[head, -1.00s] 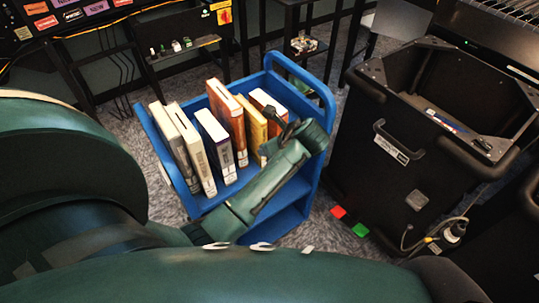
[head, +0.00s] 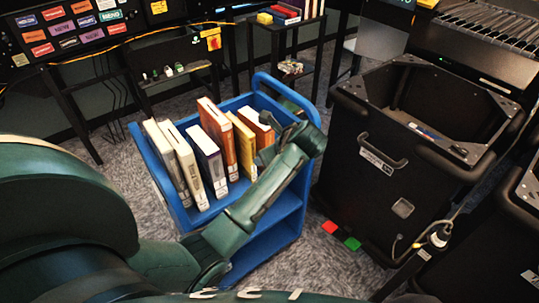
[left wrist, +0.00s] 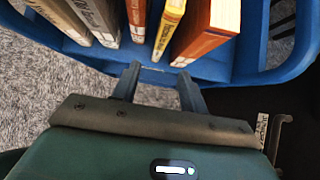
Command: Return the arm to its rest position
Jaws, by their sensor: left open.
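My left arm (head: 262,190) reaches from the bottom left across the right front of the blue cart (head: 268,243) in the head view. Its gripper is mostly hidden behind the wrist there. In the left wrist view my left gripper (left wrist: 160,90) has its two fingers spread apart with nothing between them. The fingertips are close to the cart's blue rim (left wrist: 275,72), below the row of books; contact cannot be told. My right gripper is not in view.
Several upright books fill the cart's top shelf, including a purple one (head: 207,164), an orange one (head: 217,134) and a yellow one (head: 242,146). A black bin (head: 345,195) stands close on the right. Carpet is open at the left.

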